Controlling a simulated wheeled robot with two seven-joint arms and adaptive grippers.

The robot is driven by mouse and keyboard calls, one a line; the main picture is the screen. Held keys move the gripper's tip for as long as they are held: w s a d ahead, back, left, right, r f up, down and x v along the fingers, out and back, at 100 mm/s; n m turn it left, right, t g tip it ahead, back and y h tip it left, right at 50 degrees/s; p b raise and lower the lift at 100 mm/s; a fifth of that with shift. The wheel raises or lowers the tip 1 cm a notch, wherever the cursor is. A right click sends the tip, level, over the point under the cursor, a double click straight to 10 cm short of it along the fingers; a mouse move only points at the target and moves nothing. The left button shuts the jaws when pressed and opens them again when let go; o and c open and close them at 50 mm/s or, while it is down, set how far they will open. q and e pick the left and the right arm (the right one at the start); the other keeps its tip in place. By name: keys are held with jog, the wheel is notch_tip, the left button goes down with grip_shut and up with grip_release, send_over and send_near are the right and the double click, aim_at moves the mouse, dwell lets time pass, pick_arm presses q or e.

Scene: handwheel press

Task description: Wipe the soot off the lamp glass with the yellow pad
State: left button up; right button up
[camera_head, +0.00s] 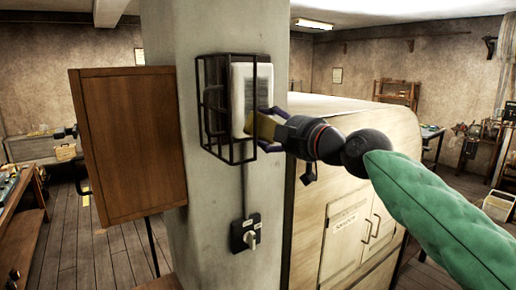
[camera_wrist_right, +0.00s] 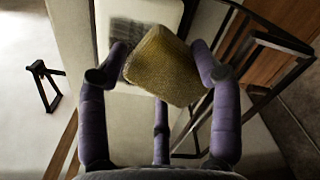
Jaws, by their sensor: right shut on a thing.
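The lamp glass (camera_head: 240,88) is a pale upright panel on the pillar, behind a black wire guard (camera_head: 203,110). My right gripper (camera_head: 264,122) reaches in from the right, shut on the yellow pad (camera_head: 261,127) at the glass's lower right edge. In the right wrist view, the pad (camera_wrist_right: 160,66) is between the purple fingers, and the lamp glass (camera_wrist_right: 142,10) is behind it with a dark grey smudge beside the pad. I cannot tell whether the pad touches the glass. My left gripper is not in view.
A black switch (camera_head: 245,234) is below the lamp. A cream cabinet (camera_head: 340,215) stands close behind on the right. The guard's bars (camera_wrist_right: 272,42) pass near my right fingers.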

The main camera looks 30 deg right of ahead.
aim_at(264, 115)
jog(key=r, duration=0.2)
jog(key=shift+d+r+p, duration=0.3)
jog(key=shift+w+p, duration=0.3)
jog(key=shift+w, duration=0.2)
jog(key=w, duration=0.2)
jog(key=shift+w+a+p, duration=0.15)
jog(key=shift+w+p, duration=0.25)
jog(key=shift+w+f, duration=0.1)
jog(key=shift+w, duration=0.45)
jog(key=shift+w+a, duration=0.15)
jog(key=shift+w, duration=0.95)
